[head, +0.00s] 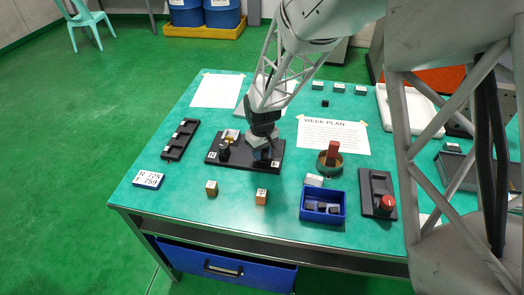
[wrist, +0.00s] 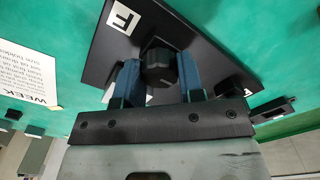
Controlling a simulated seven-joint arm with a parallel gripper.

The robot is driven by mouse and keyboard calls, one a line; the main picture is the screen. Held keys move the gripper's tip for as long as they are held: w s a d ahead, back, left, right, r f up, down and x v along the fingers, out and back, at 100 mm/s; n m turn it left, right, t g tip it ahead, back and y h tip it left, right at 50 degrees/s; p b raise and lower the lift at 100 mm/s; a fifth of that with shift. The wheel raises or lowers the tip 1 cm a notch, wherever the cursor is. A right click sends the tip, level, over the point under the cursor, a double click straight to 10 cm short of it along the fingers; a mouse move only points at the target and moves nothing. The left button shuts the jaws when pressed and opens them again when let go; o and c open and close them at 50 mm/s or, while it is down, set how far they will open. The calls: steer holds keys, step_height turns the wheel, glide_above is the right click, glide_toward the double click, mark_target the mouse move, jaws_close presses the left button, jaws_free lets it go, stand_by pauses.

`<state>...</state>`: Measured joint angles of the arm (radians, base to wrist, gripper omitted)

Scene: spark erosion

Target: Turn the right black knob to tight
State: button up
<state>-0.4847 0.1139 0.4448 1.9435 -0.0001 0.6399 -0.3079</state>
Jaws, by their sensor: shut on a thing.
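A black base plate (head: 220,158) lies on the green table with a letter label near each front corner. The left black knob (head: 224,150) stands on its left part, beside a small pale and yellowish piece. My gripper (head: 262,154) is over the right part of the plate and hides the right knob in the head view. In the wrist view the right black knob (wrist: 158,68) sits between the two blue fingers of my gripper (wrist: 159,78), which are shut on it. The "F" label (wrist: 123,17) shows near it. The knob's turn angle cannot be read.
Two small wooden blocks (head: 211,188) (head: 261,197) stand in front of the plate. A black rack (head: 180,140) is left.

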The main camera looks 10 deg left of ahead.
steer(key=m, duration=0.3)
steer(key=shift+r, duration=0.1)
steer(key=shift+m, duration=0.4)
steer(key=o, duration=0.9)
steer(key=shift+r, duration=0.1)
steer(key=shift+r, duration=3.75)
